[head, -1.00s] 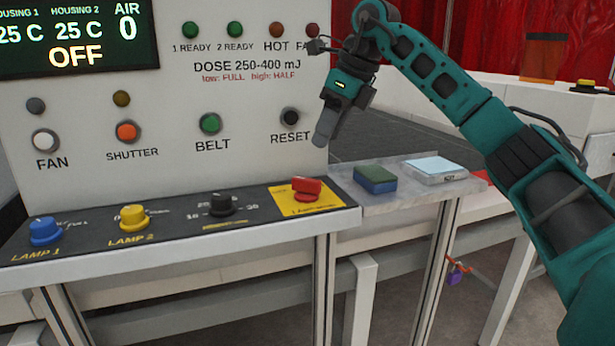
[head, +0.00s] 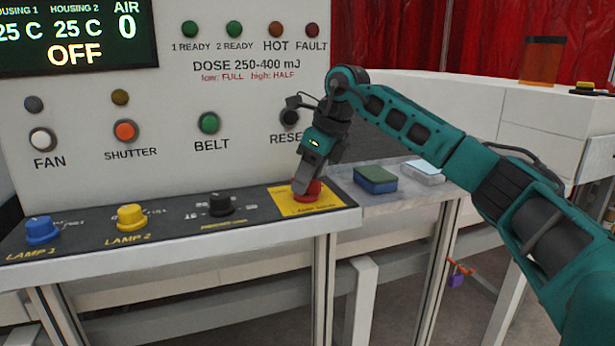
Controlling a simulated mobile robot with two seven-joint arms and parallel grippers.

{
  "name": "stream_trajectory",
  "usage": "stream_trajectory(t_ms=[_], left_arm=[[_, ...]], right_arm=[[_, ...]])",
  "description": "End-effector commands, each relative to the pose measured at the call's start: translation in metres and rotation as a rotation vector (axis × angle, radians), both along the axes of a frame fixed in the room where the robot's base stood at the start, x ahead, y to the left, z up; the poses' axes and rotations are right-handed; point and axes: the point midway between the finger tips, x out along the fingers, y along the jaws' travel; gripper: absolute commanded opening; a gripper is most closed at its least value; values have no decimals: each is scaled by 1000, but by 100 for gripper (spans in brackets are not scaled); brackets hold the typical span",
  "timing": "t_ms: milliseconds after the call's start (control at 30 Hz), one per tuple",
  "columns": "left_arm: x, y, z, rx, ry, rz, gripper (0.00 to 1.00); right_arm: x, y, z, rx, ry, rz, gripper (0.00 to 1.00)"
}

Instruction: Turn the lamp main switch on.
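The lamp main switch is a red rotary knob (head: 315,191) on a yellow plate (head: 288,203) at the right end of the dark control strip. My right gripper (head: 301,186) points down at the knob, with its fingertips over the knob's left part and hiding some of it. The fingers line up in this view, so I cannot tell whether they are apart, or whether they touch the knob. The knob's handle direction is partly hidden. The display (head: 75,35) reads OFF. My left gripper is not in view.
Blue (head: 42,230) and yellow (head: 132,216) lamp knobs and a black knob (head: 221,204) stand left on the strip. The RESET button (head: 290,117) is just above my gripper. A green-blue block (head: 375,180) and a pale block (head: 423,171) lie on the shelf to the right.

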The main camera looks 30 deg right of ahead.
Motion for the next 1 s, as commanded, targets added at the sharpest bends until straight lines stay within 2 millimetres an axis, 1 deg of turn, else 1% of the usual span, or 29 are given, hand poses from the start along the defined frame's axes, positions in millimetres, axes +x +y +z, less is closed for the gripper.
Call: stream_trajectory(t_ms=[33,400,433,767,1000], left_arm=[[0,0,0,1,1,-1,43],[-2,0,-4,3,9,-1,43],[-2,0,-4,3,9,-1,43],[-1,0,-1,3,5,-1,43],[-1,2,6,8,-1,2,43]], right_arm=[[0,0,0,0,0,0,37],[0,0,0,1,-1,0,2],[0,0,0,1,-1,0,0],[0,1,1,1,0,-28,0],[0,1,2,1,-1,-152,0]])
